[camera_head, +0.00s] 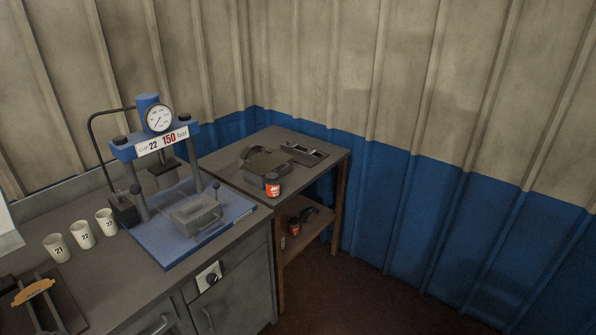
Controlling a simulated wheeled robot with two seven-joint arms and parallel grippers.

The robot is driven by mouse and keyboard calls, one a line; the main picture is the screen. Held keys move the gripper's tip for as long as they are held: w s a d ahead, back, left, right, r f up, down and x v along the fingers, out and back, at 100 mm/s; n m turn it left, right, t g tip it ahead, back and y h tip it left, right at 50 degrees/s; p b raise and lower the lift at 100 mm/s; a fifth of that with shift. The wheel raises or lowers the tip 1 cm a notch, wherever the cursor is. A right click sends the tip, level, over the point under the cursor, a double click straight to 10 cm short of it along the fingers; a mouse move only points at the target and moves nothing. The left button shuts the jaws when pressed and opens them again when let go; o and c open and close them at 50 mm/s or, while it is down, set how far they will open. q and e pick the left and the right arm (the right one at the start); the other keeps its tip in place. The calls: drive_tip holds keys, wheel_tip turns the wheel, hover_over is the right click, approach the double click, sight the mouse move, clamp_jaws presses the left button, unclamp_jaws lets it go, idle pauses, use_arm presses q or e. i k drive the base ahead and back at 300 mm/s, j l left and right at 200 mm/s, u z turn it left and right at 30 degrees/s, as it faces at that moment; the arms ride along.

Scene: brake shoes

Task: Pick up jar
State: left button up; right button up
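Neither of my grippers is in view, and nothing touches the jar on the table top.
A blue press with a gauge (158,118) stands on the grey workbench (222,259) at the left. Behind the jar lie a dark block (265,163) and a metal tray (306,152). Floor at the right is clear.

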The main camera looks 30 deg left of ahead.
sight(273, 189)
drive_tip(key=i+l+u, duration=0.1)
drive_tip(key=i+u, duration=0.25)
drive_tip(key=i, duration=0.2)
drive_tip(key=i+l+u, duration=0.4)
drive_tip(key=i, duration=0.15)
drive_tip(key=i+l+u, duration=0.35)
drive_tip(key=i, duration=0.2)
